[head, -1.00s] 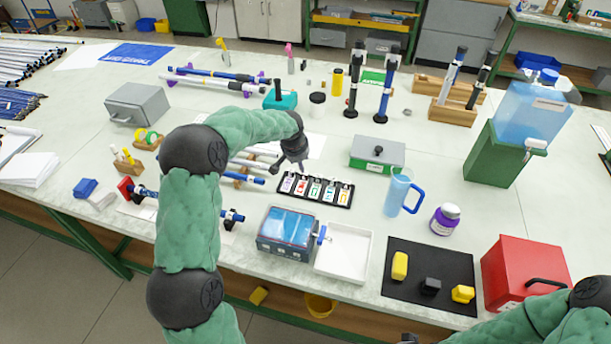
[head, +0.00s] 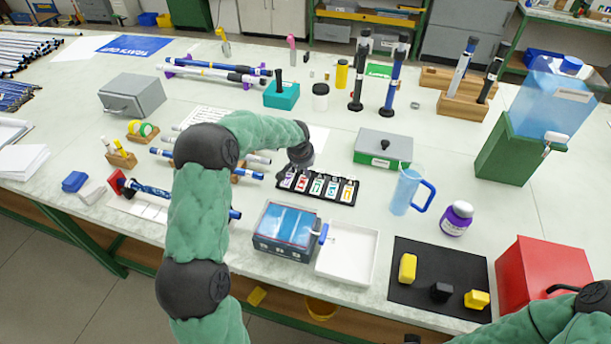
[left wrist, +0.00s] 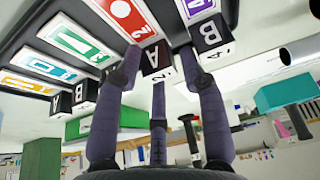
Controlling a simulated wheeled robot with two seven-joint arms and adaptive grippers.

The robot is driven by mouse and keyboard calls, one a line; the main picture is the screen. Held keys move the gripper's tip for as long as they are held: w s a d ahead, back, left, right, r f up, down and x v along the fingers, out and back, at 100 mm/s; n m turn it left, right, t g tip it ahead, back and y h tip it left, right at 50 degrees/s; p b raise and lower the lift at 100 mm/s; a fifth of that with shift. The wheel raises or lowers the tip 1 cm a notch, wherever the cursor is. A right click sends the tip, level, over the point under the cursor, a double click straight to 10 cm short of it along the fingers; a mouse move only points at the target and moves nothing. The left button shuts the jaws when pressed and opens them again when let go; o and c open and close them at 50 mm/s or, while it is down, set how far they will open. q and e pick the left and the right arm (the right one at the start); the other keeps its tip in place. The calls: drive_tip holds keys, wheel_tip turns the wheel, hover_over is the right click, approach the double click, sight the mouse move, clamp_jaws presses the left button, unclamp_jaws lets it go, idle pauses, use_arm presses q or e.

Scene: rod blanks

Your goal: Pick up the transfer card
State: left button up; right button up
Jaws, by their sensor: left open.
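A black card rack (head: 316,201) holds several upright cards: purple, red (head: 302,184), green (head: 317,187), blue (head: 332,189) and yellow (head: 348,192). I cannot tell by its lettering which one is the transfer card. My left gripper (head: 286,177) is over the rack's left end, its fingertips partly hidden by the wrist. In the left wrist view the gripper (left wrist: 163,65) is open, its dark fingers spread close around the red-circle card (left wrist: 125,18) and its A2 end block (left wrist: 157,60). The purple card (left wrist: 196,8) is beside it, with a B4 block. My right gripper is not visible; only its arm shows.
A grey-green box (head: 381,150) and a blue jug (head: 406,190) stand right of the rack. A blue-lidded box (head: 286,232) and a white tray (head: 347,252) lie in front. Rods (head: 240,172) lie on supports to the left, near my left arm.

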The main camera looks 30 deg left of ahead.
use_arm(q)
drive_tip(key=shift+r, duration=0.15)
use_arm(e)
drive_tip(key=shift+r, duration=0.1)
use_arm(q)
drive_tip(key=c, duration=0.7)
drive_tip(key=shift+c, duration=0.2)
